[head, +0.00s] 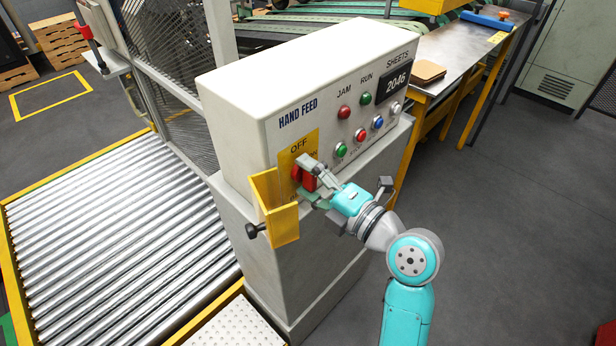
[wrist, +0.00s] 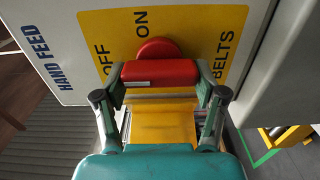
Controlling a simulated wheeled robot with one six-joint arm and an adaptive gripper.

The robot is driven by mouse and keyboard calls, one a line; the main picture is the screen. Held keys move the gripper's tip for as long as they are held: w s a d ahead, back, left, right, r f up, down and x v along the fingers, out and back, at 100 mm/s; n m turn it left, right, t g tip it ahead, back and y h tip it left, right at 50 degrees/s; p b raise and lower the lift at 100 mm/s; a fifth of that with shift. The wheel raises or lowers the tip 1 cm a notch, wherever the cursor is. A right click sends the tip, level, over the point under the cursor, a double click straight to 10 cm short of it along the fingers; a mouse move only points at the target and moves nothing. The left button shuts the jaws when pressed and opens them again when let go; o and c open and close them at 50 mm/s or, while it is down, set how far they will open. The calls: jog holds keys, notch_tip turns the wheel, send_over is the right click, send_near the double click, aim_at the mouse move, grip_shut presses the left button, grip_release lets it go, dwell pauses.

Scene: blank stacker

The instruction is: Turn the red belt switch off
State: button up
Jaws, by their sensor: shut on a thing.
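The red belt switch (head: 307,181) is on the front of the grey hand feed panel, over a yellow plate (head: 299,150) marked OFF and ON. In the wrist view, its red handle (wrist: 160,71) lies between the fingers, in front of a round red hub (wrist: 157,48). The plate in that view reads OFF, ON and BELTS, turned sideways. My gripper (head: 310,180) is shut on the handle, one finger at each end of it in the wrist view (wrist: 160,82). The fingers partly cover the switch in the head view, and I cannot tell its exact setting.
A yellow bracket (head: 280,212) with a black knob juts out just left of and below the switch. Several lamps and buttons and a counter reading 2046 (head: 396,82) sit to the right. A roller conveyor (head: 110,240) lies left.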

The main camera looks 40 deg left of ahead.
jog(key=shift+f, duration=0.1)
dwell(0.3)
jog(key=o, duration=1.1)
jog(key=shift+o, duration=0.2)
jog(key=d, duration=1.2)
jog(key=shift+s, duration=0.45)
